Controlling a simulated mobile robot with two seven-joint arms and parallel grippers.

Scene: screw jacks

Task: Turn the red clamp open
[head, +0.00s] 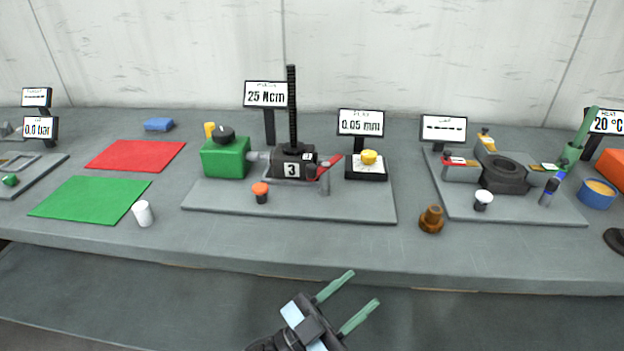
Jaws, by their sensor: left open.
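The red clamp (329,167) is a small red lever at the right side of the black jack block (292,164) marked 3. It slants up to the right, next to a short grey post (324,183). A tall black threaded screw (292,105) rises from the block. My left gripper (365,287) is at the bottom centre, in front of the table edge. Its two green fingers are apart with nothing between them, well short of the clamp. My right gripper does not show.
A brown fitting (431,220) and another fixture (503,172) are to the right. The table front before the plate is clear.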

